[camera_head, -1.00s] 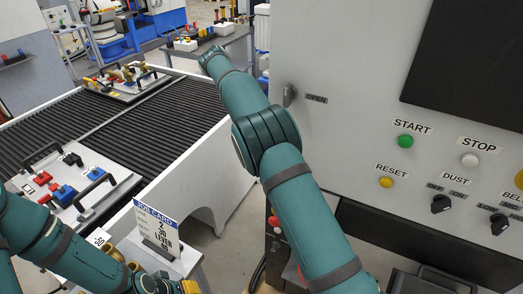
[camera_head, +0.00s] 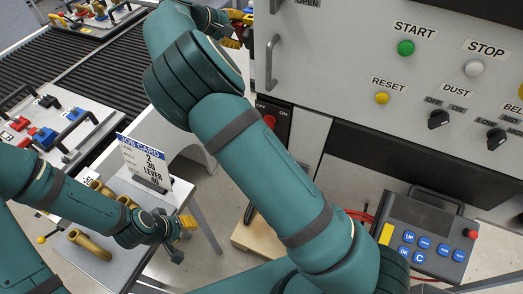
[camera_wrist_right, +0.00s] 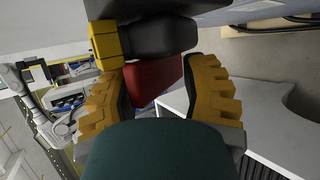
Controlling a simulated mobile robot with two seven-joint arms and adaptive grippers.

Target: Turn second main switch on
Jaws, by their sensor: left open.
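My right gripper (camera_head: 236,30) is at the left side of the grey machine, partly hidden by its own arm and the machine edge. In the right wrist view (camera_wrist_right: 160,95) its yellow fingers stand apart on both sides of a red, tapered handle (camera_wrist_right: 153,82). A black part with a yellow end (camera_wrist_right: 158,38) lies just beyond the fingertips. I cannot tell whether the fingers touch the handle. My left gripper (camera_head: 180,228) is open and empty, beside the small table.
The machine front (camera_head: 340,50) carries START, STOP and RESET buttons and a dust knob (camera_head: 438,119). A button pendant (camera_head: 425,240) is at lower right. Fixture trays (camera_head: 45,130) lie on the roller conveyor.

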